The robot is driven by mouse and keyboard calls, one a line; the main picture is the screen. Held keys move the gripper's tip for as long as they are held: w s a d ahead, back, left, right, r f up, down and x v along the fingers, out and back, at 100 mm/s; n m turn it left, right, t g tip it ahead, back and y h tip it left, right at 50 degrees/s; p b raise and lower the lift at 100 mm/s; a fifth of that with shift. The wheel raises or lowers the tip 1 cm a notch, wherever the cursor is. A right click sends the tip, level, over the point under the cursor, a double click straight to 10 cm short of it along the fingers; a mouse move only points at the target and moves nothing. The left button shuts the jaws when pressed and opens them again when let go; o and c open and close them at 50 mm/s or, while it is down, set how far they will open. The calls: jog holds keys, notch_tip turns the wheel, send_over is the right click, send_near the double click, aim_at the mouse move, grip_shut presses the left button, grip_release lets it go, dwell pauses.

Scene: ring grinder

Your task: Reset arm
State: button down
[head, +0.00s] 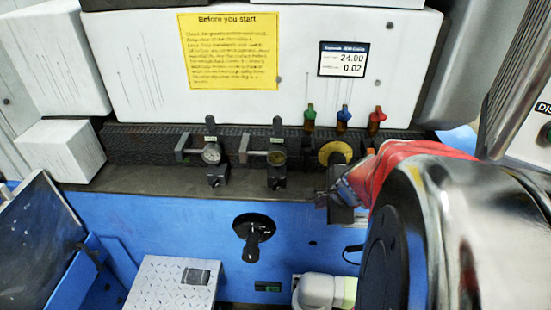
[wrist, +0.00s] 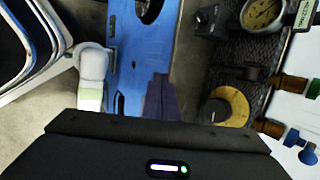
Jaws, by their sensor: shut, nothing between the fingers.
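My gripper (head: 340,200) shows in the head view at the right of centre, in front of the blue machine face and below the yellow dial. Its fingers are together with nothing between them. In the wrist view my gripper (wrist: 160,98) points at the edge of the blue panel, fingers closed. My arm, with a red-covered part and a large shiny link, fills the right side of the head view and hides what lies behind it.
A yellow dial (head: 335,153), gauges (head: 211,153) and coloured valves (head: 343,115) line the dark strip. A black handle (head: 253,230) sticks out of the blue panel (head: 180,225). A metal step (head: 172,283) and a white fitting (head: 318,290) stand below.

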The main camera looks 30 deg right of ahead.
jog(key=shift+s+a, duration=0.15)
jog(key=shift+s, duration=0.2)
dwell(0.3)
jog(key=s+a+r+n, duration=0.2)
jog(key=a+r+n, duration=0.1)
jog(key=a+n, duration=0.4)
jog(key=s+a+r+n+y, duration=0.1)
jog(key=a+r+n, duration=0.3)
jog(key=a+n, duration=0.4)
jog(key=s+a+r+n, duration=0.2)
jog(key=a+r+n, duration=0.2)
jog(key=a+n, duration=0.4)
jog(key=shift+s+r+n+g, duration=0.25)
jog(key=shift+s+n+g, duration=0.15)
jog(key=shift+n, duration=0.2)
